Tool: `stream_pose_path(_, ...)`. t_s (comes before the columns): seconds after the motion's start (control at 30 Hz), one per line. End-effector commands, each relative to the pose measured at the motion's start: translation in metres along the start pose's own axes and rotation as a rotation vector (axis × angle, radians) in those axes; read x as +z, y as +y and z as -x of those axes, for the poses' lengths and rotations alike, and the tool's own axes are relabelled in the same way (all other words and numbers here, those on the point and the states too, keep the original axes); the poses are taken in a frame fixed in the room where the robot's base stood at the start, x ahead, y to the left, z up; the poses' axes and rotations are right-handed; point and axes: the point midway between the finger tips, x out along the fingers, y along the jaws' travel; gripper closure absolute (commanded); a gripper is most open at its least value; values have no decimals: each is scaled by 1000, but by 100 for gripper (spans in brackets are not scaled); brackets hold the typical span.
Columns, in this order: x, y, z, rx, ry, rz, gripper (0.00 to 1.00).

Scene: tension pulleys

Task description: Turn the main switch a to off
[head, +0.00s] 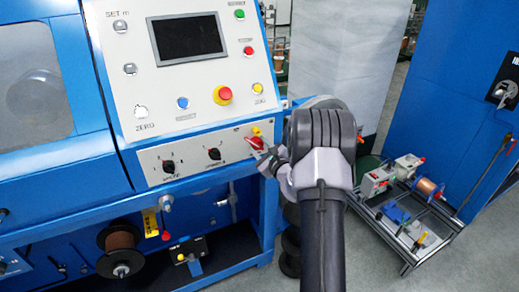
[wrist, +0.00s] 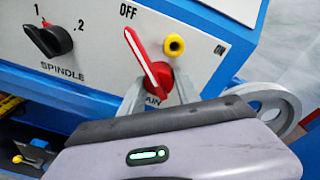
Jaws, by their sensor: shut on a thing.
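The main switch is a red rotary handle with a white line (wrist: 148,62) on the white panel, and it also shows in the head view (head: 255,142). Its upper end points up and left, towards the OFF label (wrist: 128,12). The ON label (wrist: 219,48) is to its right. My gripper (wrist: 157,92) is shut on the lower part of the red handle, one grey finger on each side; in the head view it comes from the lower right (head: 265,155). The fingers partly hide the MAIN label and the handle's lower end.
A yellow knob (wrist: 174,45) sits just right of the red handle. The black spindle switch (wrist: 50,40) is to its left. A red and yellow emergency button (head: 223,95) is on the sloped panel above.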

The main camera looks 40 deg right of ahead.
Motion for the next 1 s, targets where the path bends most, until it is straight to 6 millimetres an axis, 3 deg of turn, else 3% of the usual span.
stream_pose_path(0.53,-1,1,0,2,4,21,100)
stream_pose_path(0.57,-1,1,0,2,4,20,56)
stream_pose_path(0.63,-1,1,0,1,3,20,42)
stream_pose_path(1.0,0,0,4,-1,3,19,40)
